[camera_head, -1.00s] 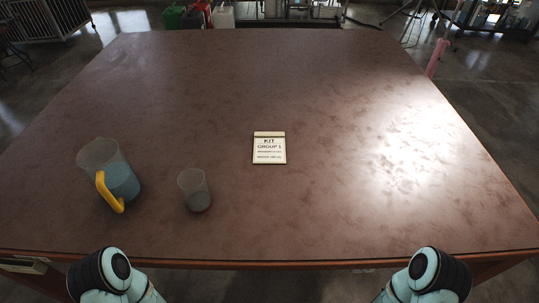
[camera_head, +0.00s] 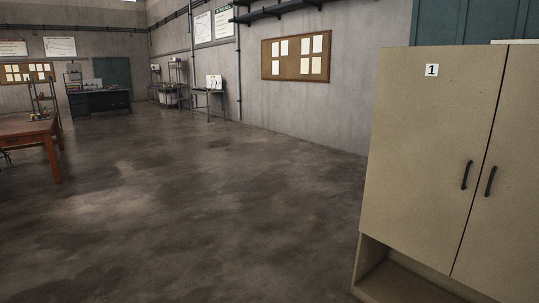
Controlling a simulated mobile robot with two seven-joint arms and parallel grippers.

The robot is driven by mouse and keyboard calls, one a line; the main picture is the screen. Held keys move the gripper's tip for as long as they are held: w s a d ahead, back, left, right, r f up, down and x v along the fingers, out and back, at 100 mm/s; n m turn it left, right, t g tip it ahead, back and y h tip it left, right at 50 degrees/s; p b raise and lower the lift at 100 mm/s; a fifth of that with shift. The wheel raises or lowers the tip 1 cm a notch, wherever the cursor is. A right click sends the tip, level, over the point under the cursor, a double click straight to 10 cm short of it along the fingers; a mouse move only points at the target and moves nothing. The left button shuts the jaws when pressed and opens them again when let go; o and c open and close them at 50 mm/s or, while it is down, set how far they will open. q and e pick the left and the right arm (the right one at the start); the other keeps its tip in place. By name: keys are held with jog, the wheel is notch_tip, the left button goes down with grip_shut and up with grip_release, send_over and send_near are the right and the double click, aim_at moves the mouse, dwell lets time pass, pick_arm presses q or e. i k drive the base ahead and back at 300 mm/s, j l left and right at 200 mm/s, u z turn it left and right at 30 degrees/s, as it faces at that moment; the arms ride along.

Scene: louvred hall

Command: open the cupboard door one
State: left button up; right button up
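A beige cupboard (camera_head: 418,135) stands at the right edge of the head view, with part of it cut off by the frame. Its left door carries a white label with a black 1 (camera_head: 432,70). That door has a dark vertical handle (camera_head: 467,175) near its right edge. A second door (camera_head: 515,190) sits beside it with its own dark handle (camera_head: 490,181). Both doors look shut. Below them is an open shelf space (camera_head: 395,284). Neither of my grippers is in view.
The concrete floor (camera_head: 200,210) in front and to the left of the cupboard is clear. A brown table (camera_head: 22,129) stands at the far left. A desk (camera_head: 100,102) and a small stand (camera_head: 209,103) are at the back. A cork board (camera_head: 297,57) hangs on the wall.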

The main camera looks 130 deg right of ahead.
aim_at(435, 109)
jog(key=k+j+z, duration=0.1)
jog(key=j, duration=0.35)
jog(key=k+j+z, duration=0.1)
jog(key=k+j, duration=0.2)
jog(key=j+z, duration=0.15)
jog(key=z, duration=4.65)
